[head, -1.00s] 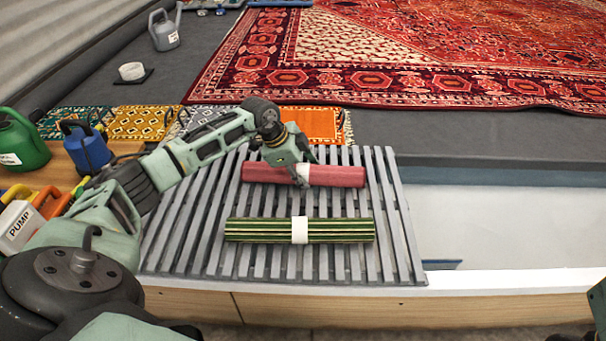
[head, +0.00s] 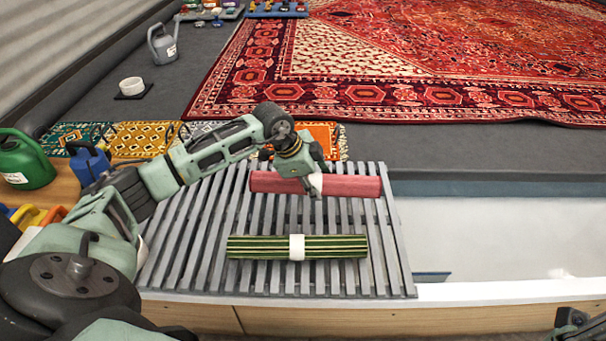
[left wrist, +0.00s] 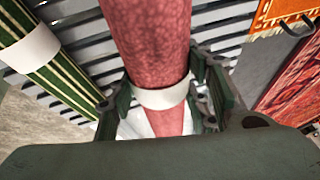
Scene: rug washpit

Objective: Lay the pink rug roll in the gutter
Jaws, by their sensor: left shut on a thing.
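The pink rug roll (head: 350,187) has a white band round its middle and lies across above the far part of the grey slatted rack. My left gripper (head: 314,188) is shut on it at the band. In the left wrist view the pink roll (left wrist: 150,35) runs between the two fingers, with the band between them. The roll seems raised a little off the slats. A pale sunken channel (head: 480,235), which may be the gutter, lies right of the rack. Part of my right gripper (head: 572,320) shows at the lower right; its fingers are unclear.
A green striped roll (head: 335,246) with a white band lies on the near part of the slatted rack (head: 385,285). Small mats (head: 145,138) and a large red rug (head: 400,95) lie behind. Green (head: 25,160) and blue (head: 90,165) cans stand at left.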

